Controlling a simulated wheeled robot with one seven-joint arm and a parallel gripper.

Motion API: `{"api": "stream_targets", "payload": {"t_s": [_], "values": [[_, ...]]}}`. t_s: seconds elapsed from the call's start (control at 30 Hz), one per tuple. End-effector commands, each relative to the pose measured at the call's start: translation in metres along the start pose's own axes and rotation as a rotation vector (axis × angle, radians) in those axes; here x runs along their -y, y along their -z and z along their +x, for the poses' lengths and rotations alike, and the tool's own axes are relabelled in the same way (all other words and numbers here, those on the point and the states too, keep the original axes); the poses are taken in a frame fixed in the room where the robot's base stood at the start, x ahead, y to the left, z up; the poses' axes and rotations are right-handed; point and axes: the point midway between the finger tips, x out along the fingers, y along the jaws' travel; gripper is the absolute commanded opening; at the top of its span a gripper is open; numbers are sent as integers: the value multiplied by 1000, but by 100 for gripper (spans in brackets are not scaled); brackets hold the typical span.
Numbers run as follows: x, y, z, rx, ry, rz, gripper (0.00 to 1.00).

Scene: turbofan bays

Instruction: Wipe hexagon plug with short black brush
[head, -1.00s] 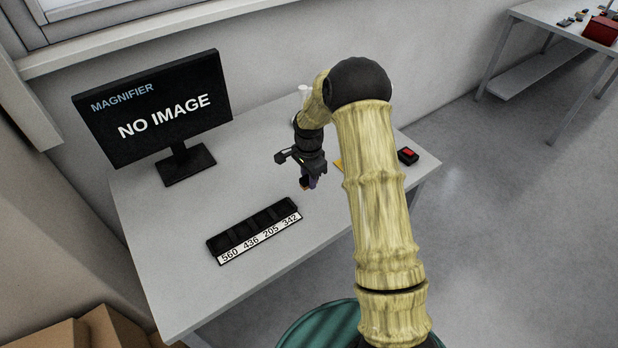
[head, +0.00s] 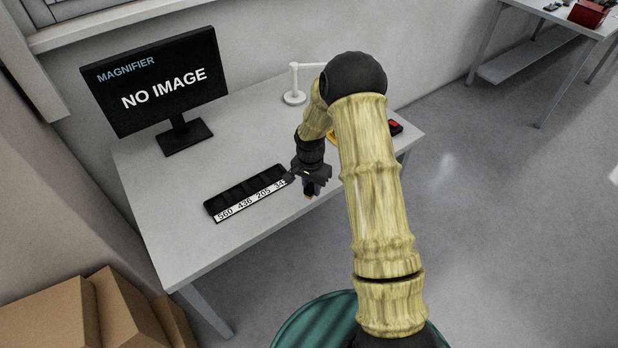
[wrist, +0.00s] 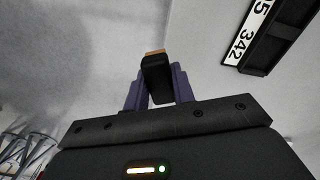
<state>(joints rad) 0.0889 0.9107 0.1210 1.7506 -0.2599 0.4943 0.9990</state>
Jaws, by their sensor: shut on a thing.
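My gripper (head: 314,186) is low near the table's front edge, by the right end of the numbered tray. In the wrist view its two purple fingers (wrist: 157,88) are shut on a short black piece with a tan tip, which looks like the short black brush (wrist: 156,72). In the head view only a small tan bit of it shows below the fingers. I cannot make out the hexagon plug in either view.
The black tray (head: 245,190) has several dark compartments and a white number strip. A monitor (head: 160,85) and a white stand (head: 294,97) are farther back on the grey table (head: 180,245). A black and red item (head: 396,127) sits at the right.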

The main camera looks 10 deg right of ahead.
Motion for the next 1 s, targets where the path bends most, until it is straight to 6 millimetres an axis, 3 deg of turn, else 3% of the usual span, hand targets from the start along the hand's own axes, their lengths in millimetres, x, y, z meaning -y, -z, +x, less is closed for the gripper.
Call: {"api": "stream_targets", "payload": {"t_s": [0.37,0.63,1.0], "values": [[-23,-27,31,1,-2,-368,7],[-45,-56,54,13,18,-727,7],[-48,-61,57,13,24,-787,7]]}}
